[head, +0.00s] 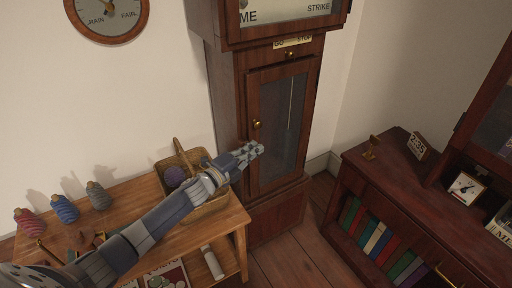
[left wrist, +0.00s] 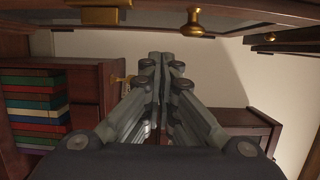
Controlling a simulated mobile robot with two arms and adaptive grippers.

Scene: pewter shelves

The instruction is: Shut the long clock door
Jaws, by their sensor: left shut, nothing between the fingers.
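The long clock (head: 226,100) stands upright against the wall in the middle of the head view. Its long door (head: 283,115) has a dark wood frame, a glass pane and a brass knob (head: 256,124) on its left side. The door looks nearly flush with the case; I cannot tell whether a small gap remains. My left gripper (head: 254,150) is shut and empty, just in front of the door's left edge below the knob; contact is unclear. In the left wrist view its closed fingers (left wrist: 160,62) point toward a pale wall, with a brass knob (left wrist: 193,22) above them. My right gripper is out of view.
A wooden side table (head: 150,215) with a wicker basket (head: 212,205) and several yarn spools lies under my left arm. A dark bookcase (head: 400,190) with a small clock (head: 465,187) stands at right. Some floor (head: 290,250) is clear before the clock.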

